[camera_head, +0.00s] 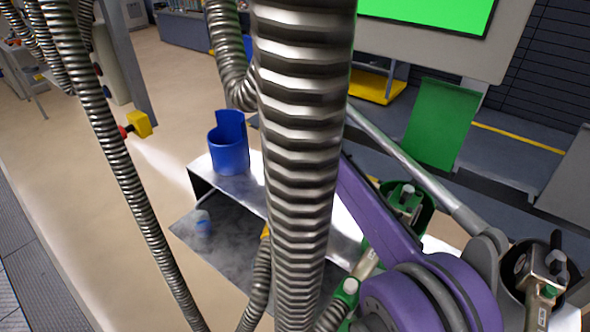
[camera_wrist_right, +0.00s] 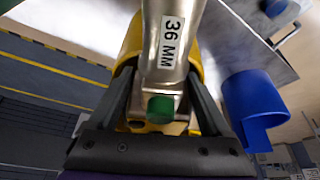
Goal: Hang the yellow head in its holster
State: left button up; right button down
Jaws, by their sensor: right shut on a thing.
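My right gripper (camera_wrist_right: 160,95) is shut on a metal head (camera_wrist_right: 172,45) marked "36 MM", with a green button at its end. A curved yellow holster wall (camera_wrist_right: 128,58) shows behind the head and on both sides of it. I cannot tell how deep the head sits in it or whether they touch. In the head view a thick corrugated hose hides the gripper, the held head and most of the yellow holster. A yellow collar (camera_head: 265,232) shows on a thinner hose beside it. My left gripper is not in view.
A blue holster (camera_head: 228,150) stands on the metal bench (camera_head: 200,180), left of the thick hose (camera_head: 305,130); it also shows in the wrist view (camera_wrist_right: 255,105). A green holster (camera_head: 424,216) and a black one (camera_head: 515,262) are at right. Other hoses hang at left.

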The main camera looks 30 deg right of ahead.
jog(key=shift+f, duration=0.15)
grip_release()
jog(key=v, duration=1.1)
jog(key=shift+w+p, duration=0.1)
jog(key=shift+p, duration=0.25)
jog(key=shift+f, duration=0.1)
